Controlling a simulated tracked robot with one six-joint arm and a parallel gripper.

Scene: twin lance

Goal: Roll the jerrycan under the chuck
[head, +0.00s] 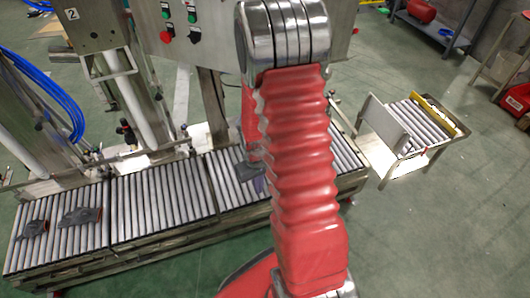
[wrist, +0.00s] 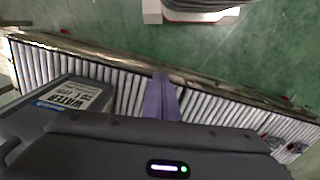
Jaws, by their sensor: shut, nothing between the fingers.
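The jerrycan (wrist: 72,92) is dark grey with a white label reading WATER. It stands on the rollers at the left of the wrist view, partly cut off by my gripper body. In the head view my red arm hides it. My gripper (wrist: 163,98) has its purple-grey fingers shut and empty over the rollers, to the right of the jerrycan in the wrist view, with a gap between. The fingers show a little in the head view (head: 258,184), beside my arm. Two upright lances (head: 140,100) stand behind the conveyor; I cannot make out the chuck for sure.
The roller conveyor (head: 140,205) runs across the head view. Two small dark items (head: 80,215) lie on its left rollers. A control box (head: 190,30) with buttons hangs above. A small roller table (head: 408,130) stands at right. The green floor is clear at front right.

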